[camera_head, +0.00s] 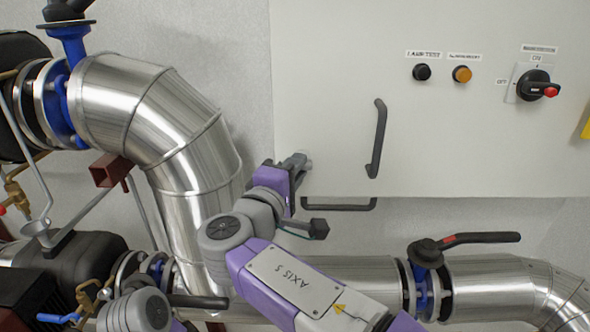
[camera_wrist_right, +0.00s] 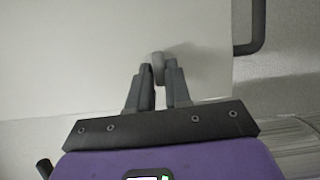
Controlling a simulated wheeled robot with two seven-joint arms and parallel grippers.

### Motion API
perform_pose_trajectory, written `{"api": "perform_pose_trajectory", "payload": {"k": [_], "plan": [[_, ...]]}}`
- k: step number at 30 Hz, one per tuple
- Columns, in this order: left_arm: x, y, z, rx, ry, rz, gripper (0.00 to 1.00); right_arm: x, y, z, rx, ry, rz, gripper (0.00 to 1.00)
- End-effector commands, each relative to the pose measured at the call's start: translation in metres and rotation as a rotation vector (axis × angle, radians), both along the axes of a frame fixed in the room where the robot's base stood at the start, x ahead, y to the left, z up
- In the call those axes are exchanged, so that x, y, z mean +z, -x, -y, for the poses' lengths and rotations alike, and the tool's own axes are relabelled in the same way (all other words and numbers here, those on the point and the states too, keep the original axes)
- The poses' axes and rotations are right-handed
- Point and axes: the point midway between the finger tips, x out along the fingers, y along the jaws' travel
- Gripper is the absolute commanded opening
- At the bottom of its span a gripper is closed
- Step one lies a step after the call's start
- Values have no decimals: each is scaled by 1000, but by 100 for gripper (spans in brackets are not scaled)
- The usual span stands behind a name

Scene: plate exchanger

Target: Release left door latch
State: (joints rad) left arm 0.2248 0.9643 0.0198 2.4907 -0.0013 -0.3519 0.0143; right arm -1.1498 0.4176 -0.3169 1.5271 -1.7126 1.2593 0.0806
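The latch is a small grey rounded piece at the left edge of the pale cabinet door (camera_head: 345,60). In the right wrist view the latch (camera_wrist_right: 158,66) sits between the fingertips of my right gripper (camera_wrist_right: 160,78), which appear closed against its sides. In the head view my right gripper (camera_head: 298,161) reaches the lower left part of the cabinet and mostly hides the latch. Part of my left arm shows at the bottom left, but its gripper is out of view.
A black door handle (camera_head: 377,140) stands right of my right gripper, and a dark bar handle (camera_head: 345,206) is below the cabinet edge. A rotary switch (camera_head: 534,86) is at the upper right. Large silver pipes (camera_head: 150,110) run left and below, with a black-handled valve (camera_head: 480,238).

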Motion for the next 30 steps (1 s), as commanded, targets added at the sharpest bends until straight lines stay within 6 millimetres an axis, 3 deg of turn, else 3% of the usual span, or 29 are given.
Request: {"api": "perform_pose_trajectory", "payload": {"k": [1, 4, 14, 24, 30], "plan": [[0, 0, 0, 0, 0, 0, 43, 0, -1, 2, -3, -1, 0, 27], [0, 0, 0, 0, 0, 0, 43, 0, 0, 1, -3, -2, 0, 40], [0, 0, 0, 0, 0, 0, 43, 0, 4, -2, 0, -4, -1, 40], [-3, 0, 0, 0, 0, 0, 43, -1, 53, -22, 2, -3, 0, 40], [-3, 0, 0, 0, 0, 0, 43, -1, 69, -28, -1, -4, -1, 40]]}}
